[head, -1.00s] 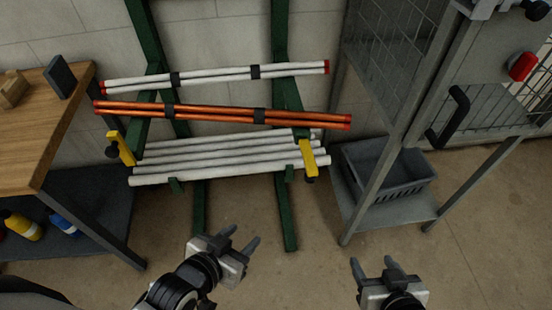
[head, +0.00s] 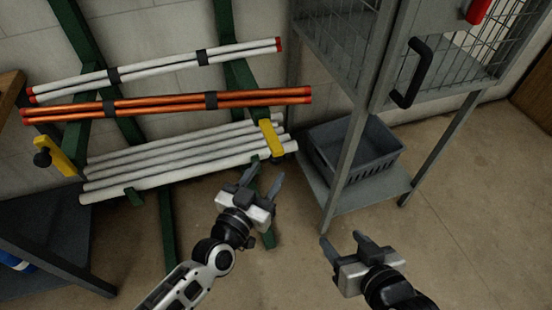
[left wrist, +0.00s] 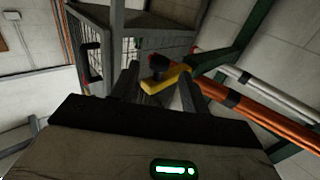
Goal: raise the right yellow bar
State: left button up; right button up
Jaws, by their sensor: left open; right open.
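The right yellow bar (head: 271,138) is a short piece at the right end of the green rack, beside the ends of the lower white pipes. It slants down toward the front. In the left wrist view the yellow bar (left wrist: 168,81) shows ahead, between the lines of the fingers, with a dark knob (left wrist: 158,62). My left gripper (head: 262,182) is open and empty, just below and in front of this bar, apparently apart from it. My right gripper (head: 343,242) is open and empty over the floor, further right. The left yellow bar (head: 54,156) has a black knob.
Orange pipes (head: 150,107) and upper white pipes (head: 150,72) lie across the rack above the lower white pipes (head: 170,167). A wire cage stand with a grey basket (head: 352,160) is close on the right. A bench stands at left. The front floor is clear.

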aim_at(276, 159)
pick_arm(q)
jog(key=x, duration=0.5)
jog(key=shift+w+d, duration=0.15)
jog(key=shift+w, duration=0.15)
grip_shut()
jog(key=shift+r, duration=0.1)
